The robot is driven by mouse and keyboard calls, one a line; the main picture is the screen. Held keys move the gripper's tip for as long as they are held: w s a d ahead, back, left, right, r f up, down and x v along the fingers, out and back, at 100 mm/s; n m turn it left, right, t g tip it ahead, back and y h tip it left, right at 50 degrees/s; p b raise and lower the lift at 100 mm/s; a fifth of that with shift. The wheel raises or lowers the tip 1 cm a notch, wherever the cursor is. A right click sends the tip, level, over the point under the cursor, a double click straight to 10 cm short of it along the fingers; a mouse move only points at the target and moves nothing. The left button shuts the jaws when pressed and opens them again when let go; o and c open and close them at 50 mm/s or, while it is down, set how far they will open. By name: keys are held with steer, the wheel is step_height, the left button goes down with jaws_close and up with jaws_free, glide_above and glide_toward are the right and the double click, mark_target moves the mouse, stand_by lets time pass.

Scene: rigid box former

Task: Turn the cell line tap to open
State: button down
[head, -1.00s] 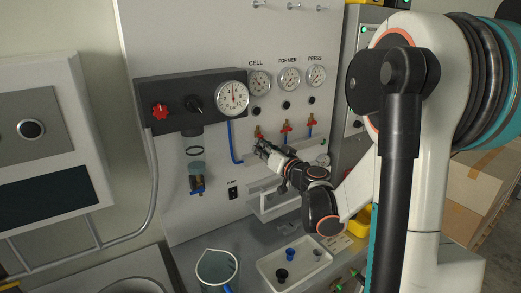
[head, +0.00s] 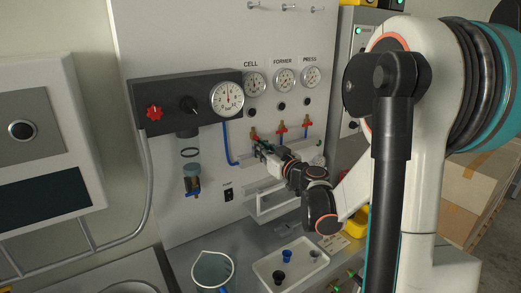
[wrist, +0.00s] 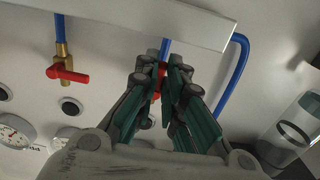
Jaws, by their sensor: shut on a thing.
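The cell line tap (head: 255,134) is the leftmost of the red-handled taps in the head view, below the gauge marked CELL. My gripper (head: 260,148) is at this tap, its fingers shut on the red handle. In the wrist view the gripper (wrist: 167,78) has its two fingers on either side of the red handle (wrist: 161,74), which shows only in part between them. The fingers hide most of the handle, so its exact angle cannot be told.
The former tap (head: 281,128) and press tap (head: 308,125) stand to the right on the panel. The former tap also shows in the wrist view (wrist: 68,73). Blue hoses (head: 228,145) run nearby. A filter bowl (head: 191,178) hangs left, and a white tray (head: 265,270) is below.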

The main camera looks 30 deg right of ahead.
steer(key=c, duration=1.7)
jaws_free()
steer(key=s, duration=1.2)
steer(key=shift+d, duration=0.2)
